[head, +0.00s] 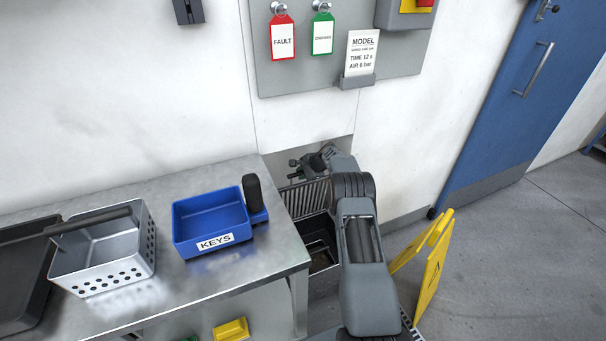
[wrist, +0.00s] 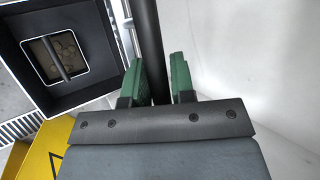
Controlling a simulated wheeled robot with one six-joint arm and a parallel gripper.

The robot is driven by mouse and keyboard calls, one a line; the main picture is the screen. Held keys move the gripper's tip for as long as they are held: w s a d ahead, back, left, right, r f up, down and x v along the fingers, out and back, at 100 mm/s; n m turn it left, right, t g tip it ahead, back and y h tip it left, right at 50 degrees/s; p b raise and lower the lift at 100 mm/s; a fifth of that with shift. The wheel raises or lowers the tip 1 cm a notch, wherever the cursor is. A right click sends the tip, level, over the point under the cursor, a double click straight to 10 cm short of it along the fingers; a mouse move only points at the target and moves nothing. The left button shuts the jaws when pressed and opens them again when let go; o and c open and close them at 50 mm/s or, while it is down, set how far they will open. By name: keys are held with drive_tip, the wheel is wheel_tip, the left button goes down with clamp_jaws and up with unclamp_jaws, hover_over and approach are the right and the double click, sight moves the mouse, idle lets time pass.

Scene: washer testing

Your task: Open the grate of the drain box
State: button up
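The drain box (head: 322,262) is on the floor between the workbench and my arm. Its dark interior shows from above. Its slatted grate (head: 306,197) stands raised at the back of the box, near the wall. My gripper (head: 302,168) is just above and behind the grate. In the wrist view, the green fingers of my gripper (wrist: 161,80) are apart. A dark bar (wrist: 148,35) runs between them, nearer the left finger; whether it belongs to the grate I cannot tell. The open drain box (wrist: 88,75) shows at the upper left.
The metal workbench (head: 265,275) on the left holds a blue KEYS tray (head: 212,225) and a perforated basket (head: 105,250). A yellow floor sign (head: 432,270) stands close right of my arm. The white wall (head: 150,90) is close behind. Floor is free farther right.

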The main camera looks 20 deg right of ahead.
drive_tip(key=o, duration=0.3)
drive_tip(key=shift+o, duration=0.2)
drive_tip(key=p+v, duration=0.1)
drive_tip(key=v, duration=1.2)
drive_tip(key=shift+s+d+r, duration=0.2)
drive_tip(key=shift+s+r, duration=0.05)
